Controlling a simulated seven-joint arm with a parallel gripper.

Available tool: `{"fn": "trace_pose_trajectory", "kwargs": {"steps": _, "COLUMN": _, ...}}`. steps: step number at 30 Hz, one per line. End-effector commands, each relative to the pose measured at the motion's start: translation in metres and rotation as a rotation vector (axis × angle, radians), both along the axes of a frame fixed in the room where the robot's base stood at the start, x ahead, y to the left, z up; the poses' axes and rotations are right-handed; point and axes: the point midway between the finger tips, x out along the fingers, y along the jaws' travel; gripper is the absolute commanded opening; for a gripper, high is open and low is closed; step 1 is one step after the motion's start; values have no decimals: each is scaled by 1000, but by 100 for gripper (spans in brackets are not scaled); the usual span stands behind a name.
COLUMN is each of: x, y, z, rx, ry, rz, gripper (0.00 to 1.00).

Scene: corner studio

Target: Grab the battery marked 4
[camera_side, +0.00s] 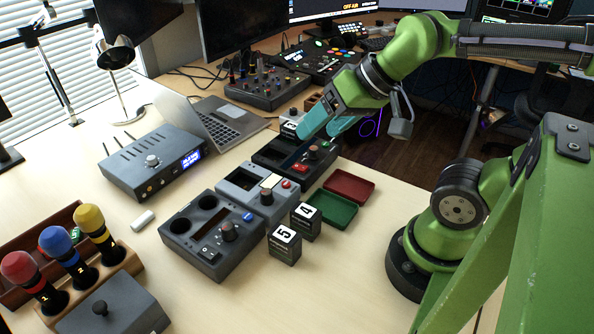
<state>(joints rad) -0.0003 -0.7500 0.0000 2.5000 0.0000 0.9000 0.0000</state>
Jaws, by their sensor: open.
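The battery marked 4 (305,224) is a dark block with a white top label. It stands upright on the table at the centre, right behind the similar battery marked 5 (285,246). My gripper (324,132) has teal fingers spread apart with nothing visible between them. It is farther back than the battery marked 4, over or near the far end of a dark device (268,158). A third labelled block (291,122) is next to the left finger and partly hidden; its number is hard to read.
A green tray (333,209) lies just behind the battery marked 4, and a red tray (350,186) behind that. A grey device (255,190) and a dark device with round wells (200,240) stand to the left. The table front right of the batteries is clear.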

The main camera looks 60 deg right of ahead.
Motion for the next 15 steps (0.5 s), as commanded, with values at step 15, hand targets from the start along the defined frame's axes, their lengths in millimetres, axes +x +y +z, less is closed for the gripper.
{"fn": "trace_pose_trajectory", "kwargs": {"steps": 15, "x": 21, "y": 47, "z": -52, "rx": -125, "ry": 413, "rz": 355, "gripper": 70}}
